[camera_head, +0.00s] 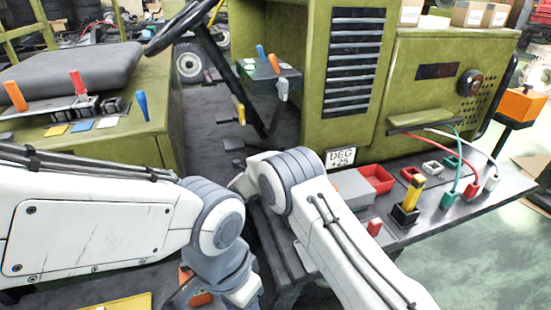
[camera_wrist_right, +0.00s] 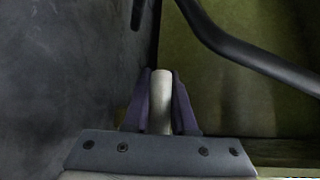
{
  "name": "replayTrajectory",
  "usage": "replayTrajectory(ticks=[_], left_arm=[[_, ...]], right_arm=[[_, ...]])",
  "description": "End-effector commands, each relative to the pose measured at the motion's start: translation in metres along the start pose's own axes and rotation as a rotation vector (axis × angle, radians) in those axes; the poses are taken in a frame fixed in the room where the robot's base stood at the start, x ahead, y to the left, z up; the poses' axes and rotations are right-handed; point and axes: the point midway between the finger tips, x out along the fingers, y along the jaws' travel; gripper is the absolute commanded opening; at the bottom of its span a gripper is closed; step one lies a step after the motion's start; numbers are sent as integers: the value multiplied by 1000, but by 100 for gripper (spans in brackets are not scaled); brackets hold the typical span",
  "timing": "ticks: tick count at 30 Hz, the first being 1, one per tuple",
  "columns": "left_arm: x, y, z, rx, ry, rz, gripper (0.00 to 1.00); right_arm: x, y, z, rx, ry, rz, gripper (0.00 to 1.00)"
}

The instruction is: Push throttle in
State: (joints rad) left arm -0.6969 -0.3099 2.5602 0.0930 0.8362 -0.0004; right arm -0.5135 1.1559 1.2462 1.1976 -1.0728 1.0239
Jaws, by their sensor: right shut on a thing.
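My right gripper (camera_head: 240,184) shows in the head view beside the front of the green machine, mostly hidden by my own wrist. In the right wrist view (camera_wrist_right: 161,82) its two dark fingers are shut around a pale grey round handle (camera_wrist_right: 161,100). The handle's far end shows between the fingertips. I cannot tell for sure that this handle is the throttle. In the head view the handle is hidden by my arm. My left arm comes in from the left and bends down; its gripper is not in view.
A console (camera_head: 268,72) with blue, orange and grey levers stands behind the steering wheel (camera_head: 178,28). The left panel (camera_head: 85,125) carries more levers. Red trays (camera_head: 376,179) and wired plugs lie on the right shelf. A black bar (camera_wrist_right: 250,55) curves close to the right gripper.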

Motion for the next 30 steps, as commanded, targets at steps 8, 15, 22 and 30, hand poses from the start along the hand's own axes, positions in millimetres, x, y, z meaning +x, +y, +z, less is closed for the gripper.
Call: replayTrajectory(ticks=[8, 15, 22, 30], left_arm=[[-1, 0, 0, 0, 0, 0, 50], [-1, 0, 0, 0, 0, 0, 50], [0, 0, 0, 0, 0, 0, 50], [4, 0, 0, 0, 0, 0, 50]], right_arm=[[2, 0, -3, 1, 6, 1, 55], [1, -1, -2, 1, 4, 1, 55], [-21, 0, 0, 0, 2, 2, 55], [-75, 0, -1, 0, 1, 2, 55]])
